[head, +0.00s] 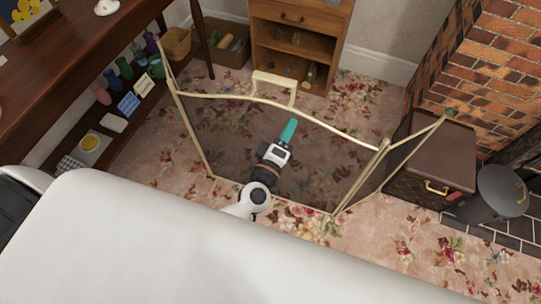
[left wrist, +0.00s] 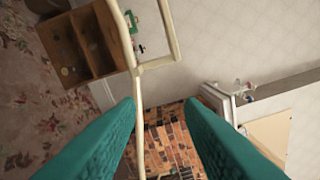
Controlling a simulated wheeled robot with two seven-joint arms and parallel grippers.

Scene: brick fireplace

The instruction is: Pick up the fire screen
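The fire screen (head: 262,140) stands upright on the carpet, with a cream frame, dark see-through mesh, folded side panels and a raised handle (head: 275,78) on its top rail. My left gripper (head: 290,129) is in front of the middle panel, just below the top rail near the handle's right leg. In the left wrist view its teal fingers (left wrist: 160,103) are apart, with nothing held. There the screen's rail (left wrist: 138,125) passes across the gap, close to the left finger; I cannot tell whether it lies between them.
A wooden cabinet (head: 299,45) stands behind the screen. A brown chest (head: 432,160) and a dark metal bucket (head: 497,193) stand at the right by the brick fireplace (head: 500,62). A wooden desk (head: 85,55) with a low shelf of items is at the left.

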